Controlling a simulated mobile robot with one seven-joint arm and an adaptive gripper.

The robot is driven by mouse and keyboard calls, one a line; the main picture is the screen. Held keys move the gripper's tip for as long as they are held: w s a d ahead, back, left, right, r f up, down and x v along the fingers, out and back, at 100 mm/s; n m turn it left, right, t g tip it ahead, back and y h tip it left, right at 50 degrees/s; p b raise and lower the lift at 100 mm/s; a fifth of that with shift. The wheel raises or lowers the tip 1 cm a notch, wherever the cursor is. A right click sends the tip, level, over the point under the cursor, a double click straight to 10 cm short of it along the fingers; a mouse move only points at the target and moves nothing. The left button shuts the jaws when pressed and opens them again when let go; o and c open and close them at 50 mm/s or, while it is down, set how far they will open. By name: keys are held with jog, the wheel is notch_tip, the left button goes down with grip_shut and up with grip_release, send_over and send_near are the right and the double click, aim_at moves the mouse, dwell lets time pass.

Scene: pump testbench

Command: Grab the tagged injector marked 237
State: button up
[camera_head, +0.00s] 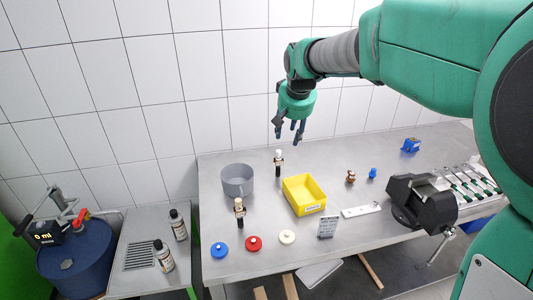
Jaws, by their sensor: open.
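Two upright injectors stand on the grey table (330,240). One injector (278,163) has a white top and dark lower body and stands at the back, right of the grey pot. The other injector (239,212) has a tan top and dark lower body and stands in front of the pot. Each seems to have a light tag, but the numbers are too small to read, so I cannot tell which is 237. My gripper (289,133) is open and empty, its fingers pointing down, above and slightly right of the back injector in the picture, apart from it.
Near the injectors are a grey pot (238,180) and a yellow bin (304,195). Blue (219,250), red (254,243) and cream (287,237) discs line the front edge. A black vise (424,204) is at right. A tiled wall closes the back.

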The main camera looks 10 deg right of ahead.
send_near(279, 151)
notch_tip(279, 151, up, 4)
jog(key=shift+s+f+m, duration=0.25)
jog(key=shift+s+m, duration=0.05)
jog(key=shift+m, duration=0.1)
jog(key=b+x, duration=0.1)
jog(key=x, duration=0.7)
jog(key=shift+f, duration=0.3)
jog(key=shift+f, duration=0.15)
jog(key=b+x, duration=0.1)
jog(key=x, duration=0.2)
jog(key=shift+a+f+b, duration=0.15)
jog(key=shift+f+b, duration=0.15)
jog(key=shift+w+f, duration=0.25)
jog(key=shift+f, duration=0.4)
